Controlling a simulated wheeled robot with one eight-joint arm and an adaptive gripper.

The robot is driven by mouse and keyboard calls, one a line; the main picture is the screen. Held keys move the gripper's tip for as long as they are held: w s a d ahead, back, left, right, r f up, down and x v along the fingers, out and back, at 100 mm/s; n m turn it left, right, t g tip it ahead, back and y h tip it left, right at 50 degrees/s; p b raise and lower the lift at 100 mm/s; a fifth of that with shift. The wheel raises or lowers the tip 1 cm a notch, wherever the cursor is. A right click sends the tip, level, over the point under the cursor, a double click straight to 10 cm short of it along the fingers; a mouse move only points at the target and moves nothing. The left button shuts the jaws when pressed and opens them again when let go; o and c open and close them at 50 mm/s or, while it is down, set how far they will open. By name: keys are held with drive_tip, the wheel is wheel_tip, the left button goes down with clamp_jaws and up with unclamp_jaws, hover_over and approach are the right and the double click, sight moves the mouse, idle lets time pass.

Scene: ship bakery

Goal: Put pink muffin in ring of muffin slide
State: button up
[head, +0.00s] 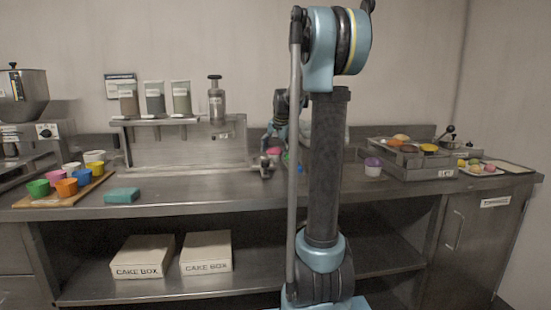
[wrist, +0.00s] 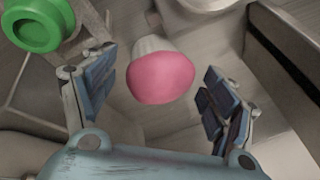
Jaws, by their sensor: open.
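The pink muffin (wrist: 162,78), with a pink top and a pale wrapper, lies between the spread fingers of my gripper (wrist: 155,72) in the wrist view. Clear gaps separate it from both fingers, which are open. In the head view the pink muffin (head: 273,151) is a small patch at the back of the counter, beside my gripper (head: 268,141). A green ring (wrist: 38,22) with a round opening shows at the upper left of the wrist view, apart from the muffin. I cannot tell whether it belongs to the muffin slide. My arm hides part of this area in the head view.
A dark raised edge (wrist: 285,50) runs along the right of the wrist view, and a pale round container (wrist: 205,12) stands at the top. In the head view a purple-topped muffin (head: 373,167) stands right of my arm, near a metal crate (head: 415,168). Coloured cups fill a board (head: 50,200).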

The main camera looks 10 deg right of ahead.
drive_tip(key=c, duration=0.9)
